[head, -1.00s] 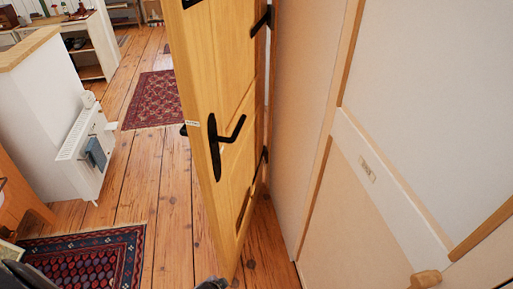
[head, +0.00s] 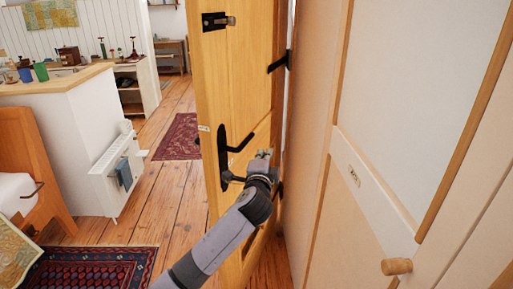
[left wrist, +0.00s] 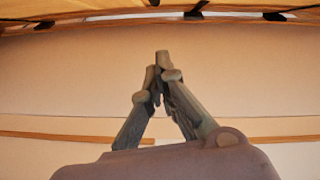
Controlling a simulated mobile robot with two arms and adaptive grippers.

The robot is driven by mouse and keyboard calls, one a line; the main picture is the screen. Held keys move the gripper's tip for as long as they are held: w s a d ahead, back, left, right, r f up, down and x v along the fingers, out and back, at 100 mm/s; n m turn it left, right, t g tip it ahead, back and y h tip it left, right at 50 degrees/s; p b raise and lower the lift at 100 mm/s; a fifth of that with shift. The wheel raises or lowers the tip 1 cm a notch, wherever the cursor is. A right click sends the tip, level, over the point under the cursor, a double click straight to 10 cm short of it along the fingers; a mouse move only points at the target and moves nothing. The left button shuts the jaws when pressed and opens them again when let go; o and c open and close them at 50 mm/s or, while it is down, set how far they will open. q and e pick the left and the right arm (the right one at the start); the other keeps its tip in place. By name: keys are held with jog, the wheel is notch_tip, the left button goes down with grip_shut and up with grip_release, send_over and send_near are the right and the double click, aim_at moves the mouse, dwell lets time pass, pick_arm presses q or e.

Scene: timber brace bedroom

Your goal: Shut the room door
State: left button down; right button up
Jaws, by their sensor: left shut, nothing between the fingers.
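The room door (head: 235,90) is a yellow wooden door standing open, seen at a steep angle in the middle of the head view. My left arm comes up from the bottom, and my left gripper (head: 263,155) is just right of and below the lever, in front of the door face. I cannot tell whether it touches the door. In the left wrist view its fingers (left wrist: 161,70) meet at the tips, shut and empty, against a pale panel. My right gripper is not in view.
Pale panelling with a wooden knob (head: 397,266) stands close on the right, leaving a narrow gap by the hinges. A white radiator (head: 118,172) is on the left. Rugs lie on the plank floor (head: 165,195). A bed edge (head: 30,165) is at far left.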

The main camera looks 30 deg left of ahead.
pick_arm(q)
jog(key=w+a+f+p, duration=0.1)
jog(key=w+a, duration=0.4)
jog(key=a, duration=0.1)
jog(key=shift+w, duration=0.35)
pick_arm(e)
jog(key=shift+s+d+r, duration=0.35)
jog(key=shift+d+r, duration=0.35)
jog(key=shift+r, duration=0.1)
